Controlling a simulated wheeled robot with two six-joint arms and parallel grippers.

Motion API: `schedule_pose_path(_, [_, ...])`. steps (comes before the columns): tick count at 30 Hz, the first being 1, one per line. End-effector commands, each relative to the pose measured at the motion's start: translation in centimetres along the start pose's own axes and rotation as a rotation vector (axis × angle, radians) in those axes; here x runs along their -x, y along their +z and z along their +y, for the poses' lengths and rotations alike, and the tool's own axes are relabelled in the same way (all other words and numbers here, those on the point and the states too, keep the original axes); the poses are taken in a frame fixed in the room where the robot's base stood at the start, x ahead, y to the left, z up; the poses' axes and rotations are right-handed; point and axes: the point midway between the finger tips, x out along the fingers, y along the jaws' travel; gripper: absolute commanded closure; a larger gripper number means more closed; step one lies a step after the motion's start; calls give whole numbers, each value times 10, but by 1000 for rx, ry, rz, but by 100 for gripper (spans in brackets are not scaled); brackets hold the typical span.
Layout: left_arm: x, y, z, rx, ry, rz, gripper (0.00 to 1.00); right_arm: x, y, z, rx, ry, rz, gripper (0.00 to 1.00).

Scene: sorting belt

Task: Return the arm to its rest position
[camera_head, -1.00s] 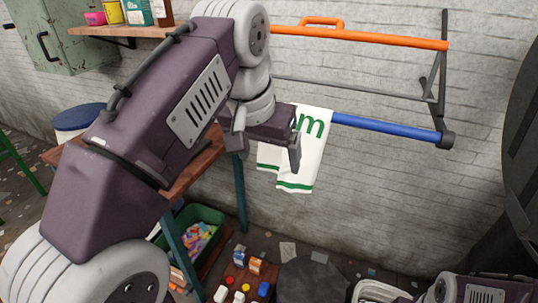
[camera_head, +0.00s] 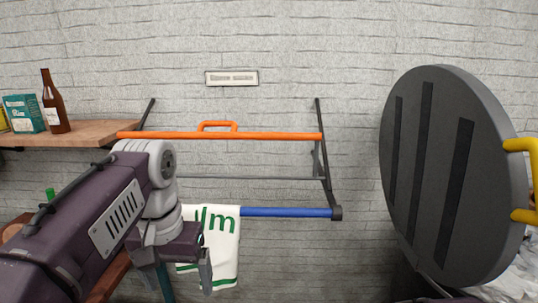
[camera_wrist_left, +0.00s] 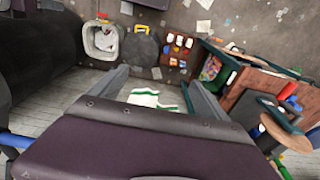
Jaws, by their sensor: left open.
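My left gripper (camera_head: 178,268) is open and empty in the head view, with its fingers pointing down. It is just left of and in front of a white towel (camera_head: 222,252) with green letters and green stripes. The towel hangs over the blue bar (camera_head: 290,212) of a wall rack, and the gripper hides its left part. In the left wrist view the fingers (camera_wrist_left: 155,85) are spread apart, and part of the towel (camera_wrist_left: 145,98) shows beyond the gripper body. My right gripper is out of sight.
The rack's orange bar (camera_head: 270,136) runs above the blue one. A wooden shelf (camera_head: 85,132) with a brown bottle (camera_head: 54,108) is at left. A large dark disc (camera_head: 450,175) with yellow handles stands at right. A bin (camera_wrist_left: 103,42) is on the floor.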

Motion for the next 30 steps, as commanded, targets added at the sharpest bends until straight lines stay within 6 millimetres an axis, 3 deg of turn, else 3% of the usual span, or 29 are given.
schedule_pose_path(1, [-19,3,0,0,1,-66,13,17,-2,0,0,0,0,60])
schedule_pose_path(4, [-78,18,1,1,6,-155,13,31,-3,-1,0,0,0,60])
schedule_pose_path(6, [-123,39,2,4,11,-197,13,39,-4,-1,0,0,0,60])
schedule_pose_path(9, [-180,74,3,11,19,-206,13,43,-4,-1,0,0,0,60])
schedule_pose_path(12, [-217,90,3,14,23,-143,13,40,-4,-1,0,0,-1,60])
schedule_pose_path(18, [-225,60,4,15,27,16,13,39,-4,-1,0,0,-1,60])
schedule_pose_path(30, [-225,59,4,14,27,20,13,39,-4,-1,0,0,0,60])
